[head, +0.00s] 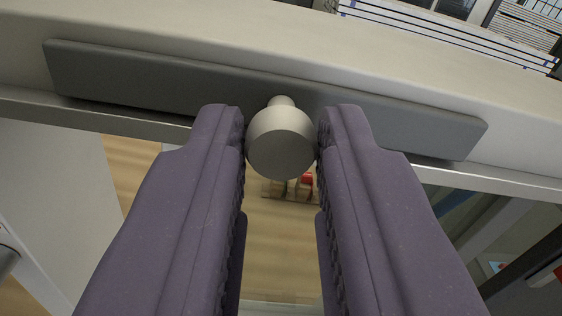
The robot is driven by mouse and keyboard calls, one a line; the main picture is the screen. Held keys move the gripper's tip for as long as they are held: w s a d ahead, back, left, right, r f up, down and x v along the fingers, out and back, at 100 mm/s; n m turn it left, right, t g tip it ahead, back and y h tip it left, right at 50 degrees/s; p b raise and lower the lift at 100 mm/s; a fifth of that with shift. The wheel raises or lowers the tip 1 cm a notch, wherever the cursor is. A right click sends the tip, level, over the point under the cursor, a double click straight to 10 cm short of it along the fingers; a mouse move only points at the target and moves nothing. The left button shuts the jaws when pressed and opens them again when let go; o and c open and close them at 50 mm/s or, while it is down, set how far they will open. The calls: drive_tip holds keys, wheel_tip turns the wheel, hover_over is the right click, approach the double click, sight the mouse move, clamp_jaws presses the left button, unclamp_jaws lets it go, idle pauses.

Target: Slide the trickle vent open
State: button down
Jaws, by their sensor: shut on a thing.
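The trickle vent is a long dark grey bar (160,82) on a pale frame, running across the upper part of the head view and sloping down to the right. A round light grey knob (281,142) sticks out from the middle of the bar on a short stem. My gripper (281,140) has purple padded fingers, one on each side of the knob, and is shut on it. The fingertips hide part of the bar behind them.
The pale frame (200,35) surrounds the bar, with a thin metallic edge below it. Beneath it, a window pane shows a wooden surface (275,240) with small items, one red. A white panel (50,190) stands at the left. Blue-striped slats show at top right.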

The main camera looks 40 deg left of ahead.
drive_tip(key=w+d, duration=0.2)
drive_tip(key=w, duration=0.1)
drive_tip(key=shift+w+d, duration=0.25)
drive_tip(key=shift+d, duration=0.15)
drive_tip(key=shift+a+r, duration=0.1)
drive_tip(key=c, duration=1.2)
unclamp_jaws()
drive_tip(key=shift+o, duration=1.3)
drive_tip(key=shift+w+d, duration=0.1)
drive_tip(key=shift+d, duration=0.1)
drive_tip(key=shift+a, duration=0.1)
approach(389, 126)
drive_tip(key=v, duration=0.2)
drive_tip(key=shift+s+d, duration=0.25)
